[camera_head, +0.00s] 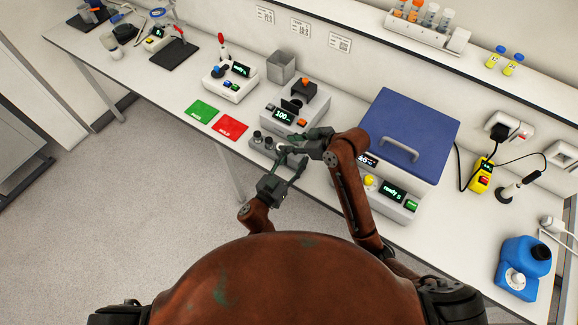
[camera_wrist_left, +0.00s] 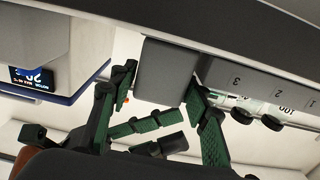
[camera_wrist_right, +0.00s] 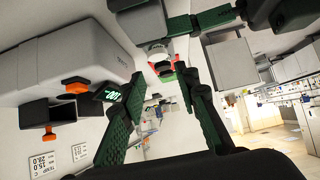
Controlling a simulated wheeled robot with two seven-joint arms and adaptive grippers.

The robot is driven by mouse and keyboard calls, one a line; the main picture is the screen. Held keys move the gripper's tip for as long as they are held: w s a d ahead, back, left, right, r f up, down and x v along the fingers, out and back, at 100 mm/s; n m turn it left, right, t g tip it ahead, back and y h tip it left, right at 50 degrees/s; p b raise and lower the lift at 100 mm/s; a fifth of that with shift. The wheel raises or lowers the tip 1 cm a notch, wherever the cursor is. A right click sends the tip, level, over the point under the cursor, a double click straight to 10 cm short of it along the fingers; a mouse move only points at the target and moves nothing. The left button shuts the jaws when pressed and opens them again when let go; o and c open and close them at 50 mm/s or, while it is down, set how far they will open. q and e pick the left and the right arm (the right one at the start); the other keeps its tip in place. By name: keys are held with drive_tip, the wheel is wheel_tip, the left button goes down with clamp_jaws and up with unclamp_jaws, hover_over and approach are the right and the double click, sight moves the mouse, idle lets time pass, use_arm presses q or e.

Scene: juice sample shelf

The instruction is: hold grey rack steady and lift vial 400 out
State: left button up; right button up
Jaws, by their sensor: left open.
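The grey rack (camera_head: 262,144) sits at the front edge of the bench, with dark-capped vials standing in it. In the left wrist view its end block (camera_wrist_left: 165,70) lies between the fingers of my open left gripper (camera_wrist_left: 160,78); firm contact is not visible. Numbers 1, 2 and 3 mark the rack. Two dark-capped vials (camera_wrist_left: 242,115) show beside it; a label is partly visible, but I cannot tell which vial is 400. My right gripper (camera_wrist_right: 160,72) is open and empty, pointing toward the rack and a vial (camera_wrist_right: 157,48). In the head view the left gripper (camera_head: 290,165) and right gripper (camera_head: 300,143) are close together.
A device with a lit display (camera_head: 283,115) stands just behind the rack. A green mat (camera_head: 202,110) and a red mat (camera_head: 230,126) lie to the left. A blue-lidded machine (camera_head: 405,125) stands close on the right. The floor in front is clear.

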use_arm(q)
drive_tip(key=shift+w+d, duration=0.4)
drive_tip(key=shift+w, duration=0.15)
drive_tip(key=shift+c, duration=0.5)
